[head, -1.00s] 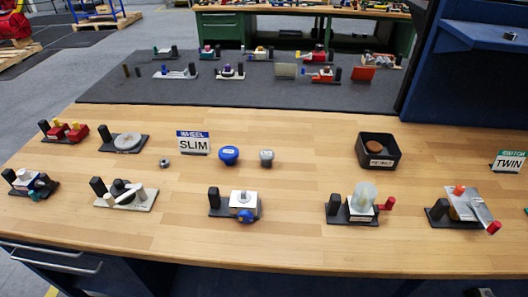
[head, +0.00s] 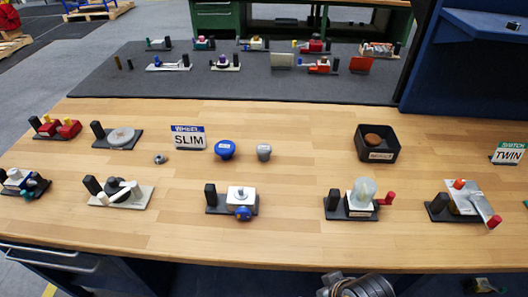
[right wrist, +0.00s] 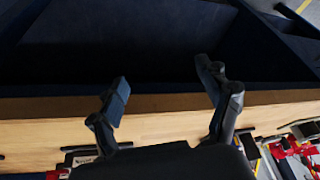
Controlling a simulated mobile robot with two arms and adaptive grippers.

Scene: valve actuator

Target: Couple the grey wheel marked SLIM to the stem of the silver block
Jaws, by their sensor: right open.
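The silver block (head: 242,196) sits on a dark base on the wooden bench, with a short stem on top and a blue knob at its front. A small grey knob-like piece (head: 264,152) stands behind it, beside a blue knob (head: 225,150). I cannot read a SLIM mark on either grey piece. My right gripper (right wrist: 163,82) is open and empty in the right wrist view, with bench wood behind its fingers. My left gripper is out of view.
A black bin (head: 377,155) with a brown round piece stands back right. Devices with a cloudy dome (head: 363,193) and a red-tipped lever (head: 487,212) stand along the front right. More devices stand at the left. Bare wood lies between the silver block and the domed device.

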